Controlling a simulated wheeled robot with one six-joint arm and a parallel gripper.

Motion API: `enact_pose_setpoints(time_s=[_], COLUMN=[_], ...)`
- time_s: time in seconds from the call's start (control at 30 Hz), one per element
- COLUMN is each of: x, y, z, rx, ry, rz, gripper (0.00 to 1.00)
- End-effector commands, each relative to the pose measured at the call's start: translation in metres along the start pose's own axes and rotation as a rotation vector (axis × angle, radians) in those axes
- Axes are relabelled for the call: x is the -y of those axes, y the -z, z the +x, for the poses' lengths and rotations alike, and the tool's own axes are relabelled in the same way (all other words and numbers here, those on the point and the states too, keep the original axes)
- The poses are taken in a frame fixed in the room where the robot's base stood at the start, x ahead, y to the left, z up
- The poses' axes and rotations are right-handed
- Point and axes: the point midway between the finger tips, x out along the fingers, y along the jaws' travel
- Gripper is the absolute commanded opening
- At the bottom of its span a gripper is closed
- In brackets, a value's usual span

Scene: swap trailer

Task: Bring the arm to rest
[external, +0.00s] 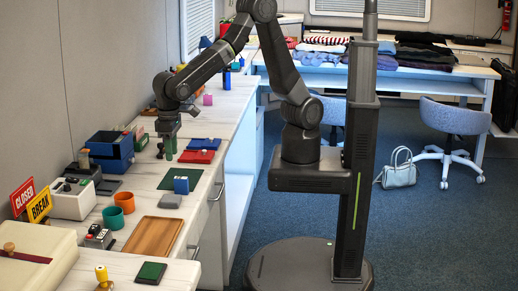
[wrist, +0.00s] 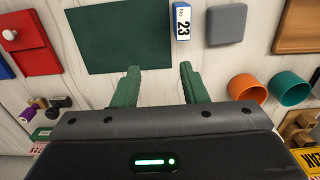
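My arm reaches left from its column over the long counter (external: 232,110), bent at the elbow, with the wrist pointing down. My gripper (external: 168,150) hangs low over the counter at the left in the external view. In the wrist view its two green fingers stand apart with nothing held between them, so my gripper (wrist: 158,72) is open and empty. A dark green mat (wrist: 115,38) lies just beyond the fingertips. The mat also shows in the external view (external: 178,180), nearer the camera than the gripper. Whether the fingertips touch the counter I cannot tell.
A blue-and-white block marked 23 (wrist: 181,30) and a grey block (wrist: 227,25) lie near the mat.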

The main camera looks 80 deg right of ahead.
Motion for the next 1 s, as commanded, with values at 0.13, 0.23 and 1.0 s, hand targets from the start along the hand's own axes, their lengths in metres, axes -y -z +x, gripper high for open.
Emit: enact_pose_setpoints(time_s=[0.13, 0.23, 1.0], x=[-0.026, -0.043, -0.187], y=[0.018, 0.028, 0.084], z=[0.000, 0.000, 0.001], rx=[0.000, 0.000, 0.001], ry=[0.000, 0.000, 0.000], rz=[0.001, -0.002, -0.022], gripper=[0.39, 0.39, 0.39])
